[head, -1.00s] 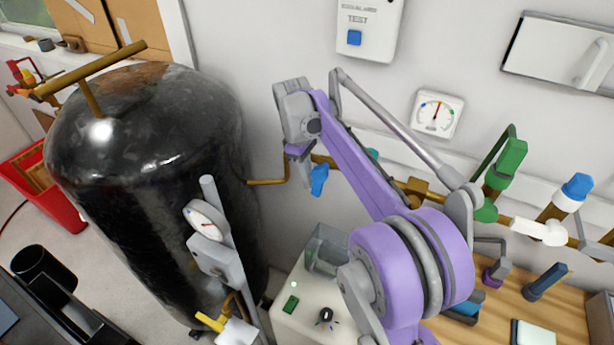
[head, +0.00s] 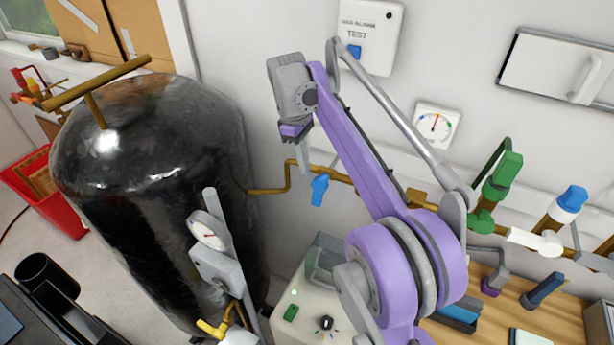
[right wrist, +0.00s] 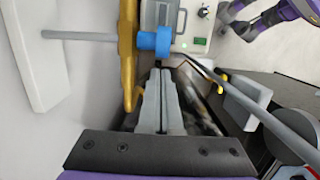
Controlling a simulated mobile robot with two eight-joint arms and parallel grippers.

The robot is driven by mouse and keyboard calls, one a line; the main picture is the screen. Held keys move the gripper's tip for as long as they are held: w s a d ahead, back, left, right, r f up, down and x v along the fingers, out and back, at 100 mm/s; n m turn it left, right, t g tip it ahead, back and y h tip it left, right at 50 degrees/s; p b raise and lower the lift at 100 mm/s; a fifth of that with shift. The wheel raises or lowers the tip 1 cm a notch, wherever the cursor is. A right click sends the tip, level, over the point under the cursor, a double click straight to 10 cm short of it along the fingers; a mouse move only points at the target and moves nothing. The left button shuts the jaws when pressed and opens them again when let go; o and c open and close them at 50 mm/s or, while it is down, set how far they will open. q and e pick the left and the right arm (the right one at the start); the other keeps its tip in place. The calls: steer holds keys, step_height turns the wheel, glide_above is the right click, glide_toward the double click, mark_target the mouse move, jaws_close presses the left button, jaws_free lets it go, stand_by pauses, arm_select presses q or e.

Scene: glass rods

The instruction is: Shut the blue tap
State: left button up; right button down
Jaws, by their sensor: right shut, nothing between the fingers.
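The blue tap (head: 319,190) sits on the brass pipe (head: 339,175) along the wall, right of the black tank. Its handle hangs down, across the line of the pipe. My right gripper (head: 304,167) is shut and empty. Its fingertips are just left of and above the tap, pointing down. In the right wrist view the closed fingers (right wrist: 161,75) point toward the blue tap (right wrist: 155,40), close to it; I cannot tell whether they touch. My left gripper is not in view.
The black tank (head: 140,180) with a brass T-handle (head: 95,85) stands left of the arm. A grey gauge post (head: 213,235) rises in front of it. A white cabinet (head: 290,325) is below the tap. Green (head: 500,175) and white-blue (head: 570,200) taps are farther right.

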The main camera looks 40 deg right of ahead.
mark_target(318, 195)
steer(key=w+a+r+p, duration=0.2)
steer(key=w+r+p, duration=0.1)
steer(key=w, duration=0.2)
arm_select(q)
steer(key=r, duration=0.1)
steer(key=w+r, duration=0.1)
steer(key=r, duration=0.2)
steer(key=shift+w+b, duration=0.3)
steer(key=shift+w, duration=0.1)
arm_select(e)
steer(key=s+d+f, duration=0.2)
steer(key=s+f, duration=0.3)
steer(key=f, duration=0.5)
steer(key=shift+s+d, duration=0.15)
steer(key=shift+s, duration=0.2)
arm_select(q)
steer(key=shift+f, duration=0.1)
